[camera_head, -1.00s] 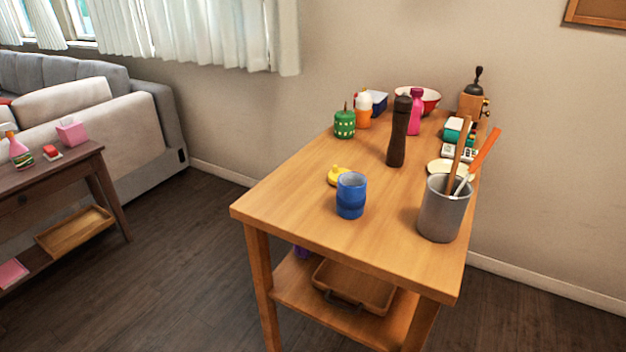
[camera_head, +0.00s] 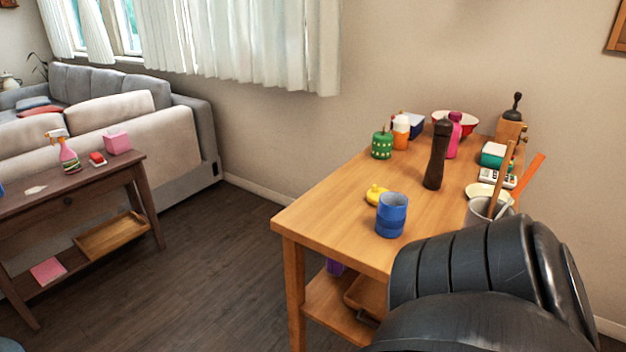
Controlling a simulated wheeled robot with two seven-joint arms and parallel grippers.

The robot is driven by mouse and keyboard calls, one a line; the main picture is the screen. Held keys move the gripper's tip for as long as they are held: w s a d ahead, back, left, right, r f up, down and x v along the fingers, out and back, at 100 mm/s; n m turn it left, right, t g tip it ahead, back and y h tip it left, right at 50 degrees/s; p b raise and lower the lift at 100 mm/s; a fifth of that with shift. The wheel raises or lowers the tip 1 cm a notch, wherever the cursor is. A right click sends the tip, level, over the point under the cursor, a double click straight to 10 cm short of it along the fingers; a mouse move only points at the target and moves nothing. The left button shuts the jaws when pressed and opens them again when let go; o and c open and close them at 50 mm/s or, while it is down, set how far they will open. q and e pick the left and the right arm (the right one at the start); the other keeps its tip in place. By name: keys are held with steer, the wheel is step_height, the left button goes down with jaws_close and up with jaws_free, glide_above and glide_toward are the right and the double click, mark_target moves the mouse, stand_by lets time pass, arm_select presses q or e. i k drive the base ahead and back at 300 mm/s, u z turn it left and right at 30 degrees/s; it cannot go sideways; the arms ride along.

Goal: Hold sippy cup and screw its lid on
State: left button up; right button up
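A blue cup (camera_head: 391,215) stands upright near the front left part of the wooden table (camera_head: 330,215). Its top looks open. A yellow lid (camera_head: 376,194) with a raised spout lies on the table just behind and left of the cup, apart from it or nearly so. A dark, ribbed part of my own arm fills the lower right and hides the table's front right corner. Neither of my grippers shows in the view.
A dark pepper mill (camera_head: 437,155) stands behind the cup. A utensil holder (camera_head: 482,211) is partly hidden at the right. A green jar (camera_head: 382,145), pink bottle (camera_head: 454,135) and red bowl (camera_head: 456,122) stand further back. The table's left part is clear.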

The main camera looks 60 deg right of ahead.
mark_target(391, 214)
steer(key=i, duration=1.25)
steer(key=z, duration=2.25)
